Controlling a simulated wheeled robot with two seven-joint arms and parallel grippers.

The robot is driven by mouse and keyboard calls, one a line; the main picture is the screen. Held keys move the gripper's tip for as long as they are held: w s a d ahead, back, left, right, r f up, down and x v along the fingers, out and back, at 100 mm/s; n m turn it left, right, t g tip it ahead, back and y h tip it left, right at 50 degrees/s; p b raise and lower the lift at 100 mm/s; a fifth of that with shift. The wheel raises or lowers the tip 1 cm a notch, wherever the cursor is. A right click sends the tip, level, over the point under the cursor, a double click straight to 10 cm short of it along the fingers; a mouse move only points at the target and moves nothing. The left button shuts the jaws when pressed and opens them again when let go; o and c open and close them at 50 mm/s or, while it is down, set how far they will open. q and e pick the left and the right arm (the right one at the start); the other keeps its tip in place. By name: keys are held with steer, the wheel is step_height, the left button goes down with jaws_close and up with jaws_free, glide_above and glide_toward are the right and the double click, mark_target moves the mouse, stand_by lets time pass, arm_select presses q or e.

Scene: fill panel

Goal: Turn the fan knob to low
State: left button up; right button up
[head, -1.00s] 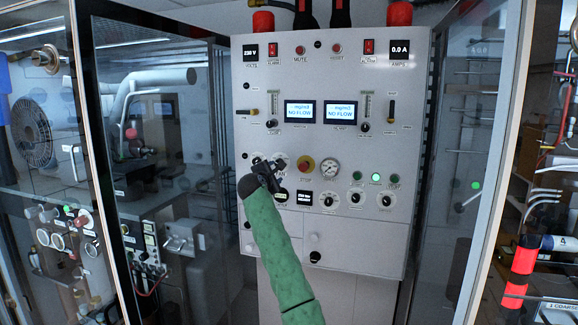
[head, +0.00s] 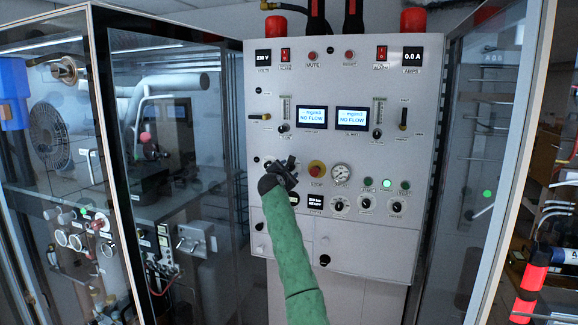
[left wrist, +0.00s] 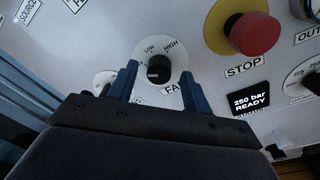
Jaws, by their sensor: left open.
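The fan knob (left wrist: 158,68) is a black knob on a round white dial marked LOW on the left and HIGH on the right, in the left wrist view. My left gripper (left wrist: 160,80) is open, its two blue fingers on either side of the lower part of the dial. Whether the fingers touch the knob I cannot tell. In the head view my left gripper (head: 284,172) is at the left middle of the grey panel (head: 300,232) and hides the fan knob. My right gripper is not in view.
A red stop button on a yellow base (left wrist: 256,33) sits close to the right of the fan dial; it also shows in the head view (head: 317,169). A pressure gauge (head: 341,175) and several small knobs are further right. A glass door (head: 170,190) stands to the left.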

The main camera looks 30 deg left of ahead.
arm_select(q)
steer(key=shift+w+a, duration=0.2)
steer(key=shift+w, duration=0.3)
steer(key=c, duration=1)
steer(key=shift+f, duration=0.1)
